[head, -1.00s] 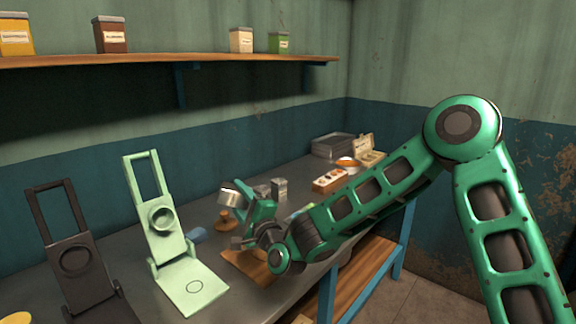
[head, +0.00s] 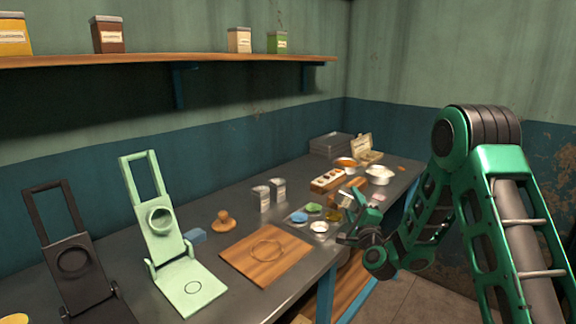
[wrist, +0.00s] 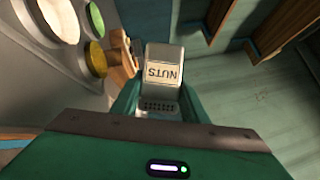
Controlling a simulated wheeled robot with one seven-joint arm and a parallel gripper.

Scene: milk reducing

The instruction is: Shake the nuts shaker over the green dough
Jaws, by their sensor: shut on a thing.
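My gripper (head: 352,214) is shut on the nuts shaker (wrist: 165,54), a grey box with a label reading NUTS, upside down in the wrist view. A dotted, perforated-looking end of it faces my gripper. In the head view the shaker is small and hard to make out. The green dough (head: 313,207) is a small round patch on a grey tray (head: 306,233), left of my gripper. It also shows in the wrist view (wrist: 92,20), beside white and yellow rounds. The shaker looks off to the side of these rounds.
Blue (head: 299,217), white (head: 319,227) and yellow (head: 331,215) rounds share the tray. A wooden board (head: 290,250) lies to its left. Two grey shakers (head: 262,198) stand behind. A pale green press (head: 188,287) stands at left. Boxes and bowls crowd the back right.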

